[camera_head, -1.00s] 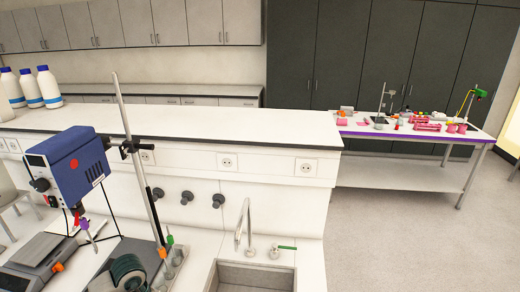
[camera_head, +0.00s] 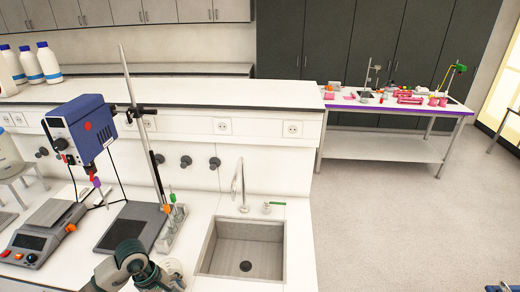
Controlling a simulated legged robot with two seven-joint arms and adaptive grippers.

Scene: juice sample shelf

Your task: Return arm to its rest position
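Part of one of my arms, dark grey-green and jointed, shows at the bottom of the head view, left of the sink, above the white worktop. Its bend reaches over the front of a dark square plate. I cannot tell from this which arm it is. No gripper fingers can be made out, and the arm's lower part is cut off by the picture's edge. No second arm is clearly in view.
A blue stirrer head (camera_head: 85,127) hangs by a tall stand rod (camera_head: 140,120) left of the arm. A scale (camera_head: 38,238) stands at left. The sink (camera_head: 243,247) is empty. White bottles (camera_head: 48,62) stand on the upper ledge. Floor (camera_head: 390,220) at right is clear.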

